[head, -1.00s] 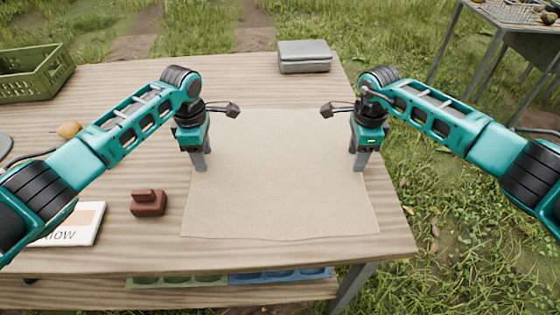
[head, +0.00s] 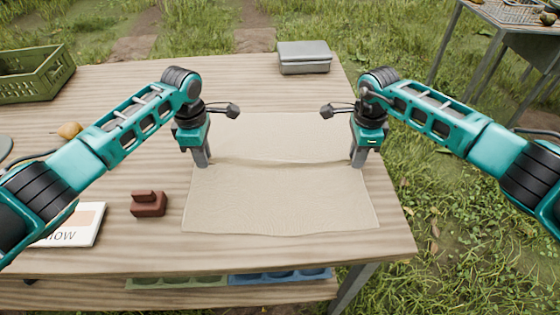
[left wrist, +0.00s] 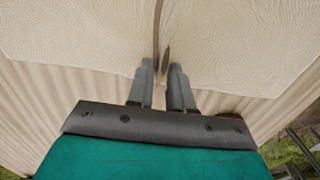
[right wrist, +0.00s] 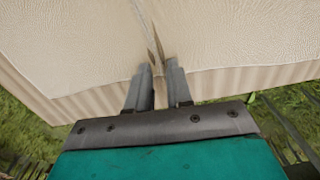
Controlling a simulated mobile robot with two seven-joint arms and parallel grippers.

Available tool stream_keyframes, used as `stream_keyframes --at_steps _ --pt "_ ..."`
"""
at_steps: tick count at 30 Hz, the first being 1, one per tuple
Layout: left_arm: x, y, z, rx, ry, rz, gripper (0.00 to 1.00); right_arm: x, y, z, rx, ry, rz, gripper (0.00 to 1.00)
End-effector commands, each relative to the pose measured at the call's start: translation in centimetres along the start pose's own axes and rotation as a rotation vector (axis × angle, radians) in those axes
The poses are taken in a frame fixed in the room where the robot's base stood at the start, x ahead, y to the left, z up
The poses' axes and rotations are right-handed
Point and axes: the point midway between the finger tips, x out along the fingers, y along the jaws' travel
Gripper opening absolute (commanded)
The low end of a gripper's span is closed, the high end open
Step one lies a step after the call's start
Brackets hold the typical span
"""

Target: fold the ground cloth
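The beige ground cloth (head: 280,205) lies on the wooden table with a raised crease running across it between my grippers. Its near half is slightly rippled, and its far part (head: 275,135) lies flat. My left gripper (head: 203,164) is shut on the cloth's left edge at the crease; the left wrist view shows the pinched ridge between its fingertips (left wrist: 163,68). My right gripper (head: 358,164) is shut on the right edge at the same crease, and the ridge also runs into its fingertips (right wrist: 158,70) in the right wrist view. Both grippers point down.
A brown block-like object (head: 148,203) and a white printed card or book (head: 75,224) lie left of the cloth. A grey case (head: 304,57) stands at the back. A green crate (head: 35,75) and a pear (head: 69,130) are at the left. Table is bare right of the cloth.

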Motion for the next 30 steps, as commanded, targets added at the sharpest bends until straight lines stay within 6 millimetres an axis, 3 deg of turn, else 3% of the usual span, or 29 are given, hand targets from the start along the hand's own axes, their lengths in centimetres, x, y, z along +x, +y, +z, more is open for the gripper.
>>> stream_keyframes --at_steps 12,30 --pt "0.22 -0.11 -0.07 -0.001 0.002 -0.004 0.0 0.2 0.1 -0.05 0.0 0.002 0.003 0.0" --pt "0.18 -0.12 -0.08 -0.001 0.002 -0.004 0.0 0.17 0.13 -0.07 0.0 0.002 0.004 0.0"
